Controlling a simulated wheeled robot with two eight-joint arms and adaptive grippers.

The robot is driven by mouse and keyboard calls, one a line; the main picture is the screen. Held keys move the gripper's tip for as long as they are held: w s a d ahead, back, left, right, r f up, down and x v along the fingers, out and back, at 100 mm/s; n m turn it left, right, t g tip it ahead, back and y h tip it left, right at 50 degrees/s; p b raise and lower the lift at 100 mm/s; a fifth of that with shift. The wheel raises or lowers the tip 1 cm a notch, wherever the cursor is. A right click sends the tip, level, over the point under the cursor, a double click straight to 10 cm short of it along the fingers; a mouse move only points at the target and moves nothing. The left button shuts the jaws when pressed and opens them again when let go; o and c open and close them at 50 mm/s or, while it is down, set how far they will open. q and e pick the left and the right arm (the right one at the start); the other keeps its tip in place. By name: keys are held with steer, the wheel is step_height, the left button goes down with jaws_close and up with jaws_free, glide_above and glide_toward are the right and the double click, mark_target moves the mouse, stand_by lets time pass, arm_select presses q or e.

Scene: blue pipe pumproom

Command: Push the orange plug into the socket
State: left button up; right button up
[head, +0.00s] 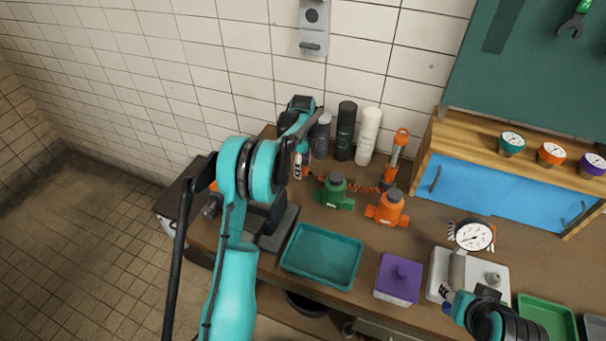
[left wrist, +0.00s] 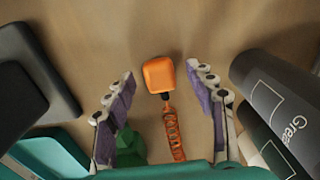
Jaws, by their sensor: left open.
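The orange plug (left wrist: 159,75) lies on the brown bench top in the left wrist view, with its coiled orange cord (left wrist: 174,132) running back towards the gripper. My left gripper (left wrist: 167,88) is open, with one purple-padded finger on each side of the plug and clear gaps between. In the head view my left gripper (head: 301,165) is low at the back of the bench, left of the cord (head: 364,188), and mostly hides the plug. I cannot surely identify the socket; a grey wall plate (head: 313,27) has a dark round opening. My right gripper (head: 450,294) is at lower right, its opening unclear.
Dark and white bottles (head: 369,136) stand right of my left gripper. A teal tray (head: 322,256), a purple box (head: 398,278) and a gauge (head: 473,236) occupy the front. A blue panel (head: 490,195) is at right.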

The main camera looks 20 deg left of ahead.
arm_select(q)
steer(key=shift+f, duration=0.75)
steer(key=shift+r, duration=0.1)
steer(key=c, duration=1.2)
steer(key=shift+o, duration=0.2)
steer(key=shift+r, duration=0.1)
steer(key=shift+r, duration=0.6)
step_height(320, 180, up, 3)
steer(key=shift+f+p, duration=0.1)
steer(key=shift+p, duration=0.6)
steer(key=d+r+p, duration=0.2)
steer(key=d+r, duration=0.4)
steer(key=d, duration=0.5)
steer(key=shift+w+d+r, duration=0.4)
steer(key=shift+w, duration=0.05)
steer(key=shift+r, duration=0.1)
